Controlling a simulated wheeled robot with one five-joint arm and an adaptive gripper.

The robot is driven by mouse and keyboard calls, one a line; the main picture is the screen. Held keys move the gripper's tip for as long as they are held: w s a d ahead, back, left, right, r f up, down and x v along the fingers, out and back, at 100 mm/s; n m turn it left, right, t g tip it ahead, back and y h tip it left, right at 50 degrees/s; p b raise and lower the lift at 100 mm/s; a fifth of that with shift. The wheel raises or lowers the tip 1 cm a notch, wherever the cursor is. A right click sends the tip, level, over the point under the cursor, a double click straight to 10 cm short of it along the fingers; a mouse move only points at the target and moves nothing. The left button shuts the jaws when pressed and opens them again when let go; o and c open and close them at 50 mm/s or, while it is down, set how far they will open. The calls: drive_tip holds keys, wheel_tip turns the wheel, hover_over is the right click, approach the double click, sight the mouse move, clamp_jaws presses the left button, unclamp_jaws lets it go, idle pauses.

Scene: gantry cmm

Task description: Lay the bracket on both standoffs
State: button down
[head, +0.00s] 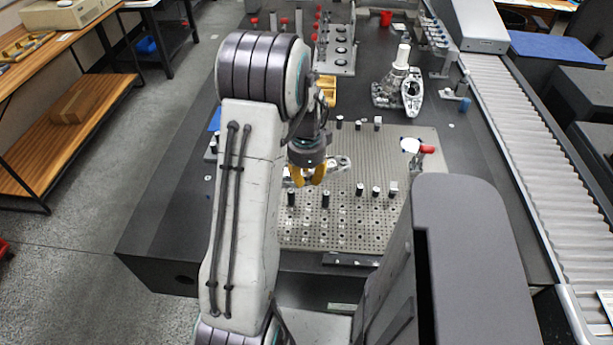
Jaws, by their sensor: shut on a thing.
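My gripper (309,182), with yellow fingertips, is shut on the bracket (340,164), a silver metal piece. The bracket sticks out to the right of the fingers, and a little shows to their left; its middle is hidden behind the gripper. It is over the perforated plate (412,215); I cannot tell its height above it. Several short dark posts with light tops stand on the plate, among them a post (291,198) and a post (326,200) in front of the gripper. Which two are the standoffs for the bracket is not clear.
More posts stand at the right (376,191) and behind (358,124). Behind are a yellow block (327,88) and a silver casting (412,93). A roller conveyor (520,130) runs along the right.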

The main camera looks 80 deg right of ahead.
sight(291, 198)
drive_tip(key=shift+d+m, duration=0.25)
drive_tip(key=shift+m, duration=1.05)
drive_tip(key=shift+f, duration=0.15)
drive_tip(key=shift+f+b, duration=1.45)
drive_tip(key=shift+f, duration=1.7)
drive_tip(key=shift+b, duration=0.8)
drive_tip(key=shift+f+b, duration=0.45)
